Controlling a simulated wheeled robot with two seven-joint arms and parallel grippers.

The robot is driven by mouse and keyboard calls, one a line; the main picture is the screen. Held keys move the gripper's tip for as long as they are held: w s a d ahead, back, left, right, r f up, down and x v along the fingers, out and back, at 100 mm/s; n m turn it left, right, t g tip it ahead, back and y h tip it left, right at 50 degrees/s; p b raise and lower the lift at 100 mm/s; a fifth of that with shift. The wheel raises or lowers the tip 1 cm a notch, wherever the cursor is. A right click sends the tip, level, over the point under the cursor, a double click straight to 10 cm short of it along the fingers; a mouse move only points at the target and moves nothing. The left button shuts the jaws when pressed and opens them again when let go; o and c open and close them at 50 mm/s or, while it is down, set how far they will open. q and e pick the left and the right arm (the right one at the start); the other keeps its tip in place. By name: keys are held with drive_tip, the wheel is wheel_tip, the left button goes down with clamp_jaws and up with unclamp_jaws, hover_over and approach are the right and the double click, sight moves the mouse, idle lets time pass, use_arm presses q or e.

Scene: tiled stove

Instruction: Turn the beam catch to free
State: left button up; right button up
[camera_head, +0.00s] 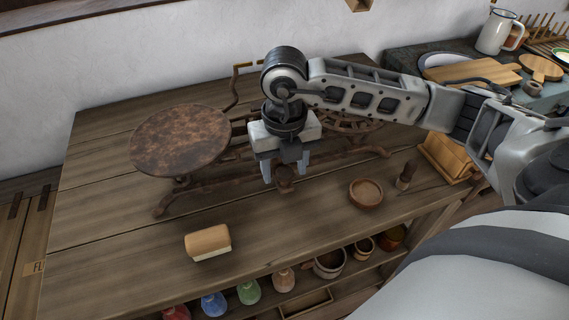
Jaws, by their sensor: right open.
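A rusty brown balance scale (205,190) stands on the wooden table, with a round plate (180,138) on its left. Its right side is partly hidden behind my right arm. My right gripper (285,176) points down in front of the scale's middle. Its two fingers are open and apart. A small dark brown knob-like part (285,186), possibly the beam catch, shows between and just below the fingertips. I cannot tell whether the fingers touch it or which way the catch is turned. A curled rusty arm (233,92) rises behind the plate. My left gripper is out of view.
A bread-like block (208,242) lies on the table's front left. A small round wooden bowl (366,193) and a short-handled tool (406,176) lie to the right, near a wooden block (446,157). Colored weights and pots fill the shelf below. The front middle is clear.

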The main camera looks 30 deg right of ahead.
drive_tip(key=c, duration=1)
drive_tip(key=shift+o, duration=0.2)
drive_tip(key=shift+m, duration=1.2)
drive_tip(key=shift+m+b, duration=0.3)
drive_tip(key=shift+m, duration=0.9)
drive_tip(key=o, duration=1)
drive_tip(key=shift+c, duration=0.2)
drive_tip(key=shift+r, duration=0.1)
